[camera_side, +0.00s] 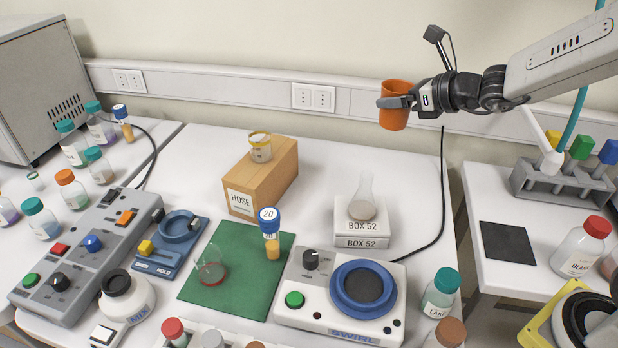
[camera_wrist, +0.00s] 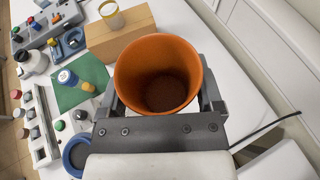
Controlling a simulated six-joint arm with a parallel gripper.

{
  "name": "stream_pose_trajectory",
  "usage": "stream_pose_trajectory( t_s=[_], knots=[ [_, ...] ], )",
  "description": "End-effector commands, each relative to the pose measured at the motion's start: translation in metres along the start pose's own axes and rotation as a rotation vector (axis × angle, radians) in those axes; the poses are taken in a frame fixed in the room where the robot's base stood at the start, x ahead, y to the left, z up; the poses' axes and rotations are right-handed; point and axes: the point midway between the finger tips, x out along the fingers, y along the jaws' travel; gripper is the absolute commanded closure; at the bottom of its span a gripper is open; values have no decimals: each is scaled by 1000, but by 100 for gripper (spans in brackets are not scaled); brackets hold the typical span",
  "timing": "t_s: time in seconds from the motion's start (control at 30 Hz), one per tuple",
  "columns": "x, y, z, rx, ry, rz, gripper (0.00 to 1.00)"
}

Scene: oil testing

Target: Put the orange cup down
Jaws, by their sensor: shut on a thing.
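The orange cup (camera_side: 395,118) is upright and held in the air by my gripper (camera_side: 396,103) above the back right of the table. In the wrist view the orange cup (camera_wrist: 158,75) has its open mouth toward the camera, with dark brown contents or a dark bottom inside. The gripper jaws (camera_wrist: 160,98) are shut around its sides. The cup is apart from the table and everything on it.
The swirl device (camera_side: 340,297) with a blue ring stands at the front right. The box marked 52 (camera_side: 361,226) carries a flask (camera_side: 363,195). The hose box (camera_side: 262,185) bears a yellow-rimmed jar (camera_side: 260,150). A green mat (camera_side: 235,290) holds a beaker and vial. The back right tabletop (camera_side: 415,175) is clear.

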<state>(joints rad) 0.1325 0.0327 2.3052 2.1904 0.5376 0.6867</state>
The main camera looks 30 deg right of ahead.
Motion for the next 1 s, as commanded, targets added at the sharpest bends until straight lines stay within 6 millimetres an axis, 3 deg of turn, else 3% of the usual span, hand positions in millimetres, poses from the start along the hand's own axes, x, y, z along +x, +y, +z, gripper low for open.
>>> stream_pose_trajectory(
  t_s=[0.27,0.37,0.7,1.0],
  knots=[
    [26,47,13,-51,-4,128,72],
    [38,73,18,-78,-5,193,72],
    [69,186,32,-184,-6,453,72],
    [76,283,33,-269,-3,656,73]
  ],
)
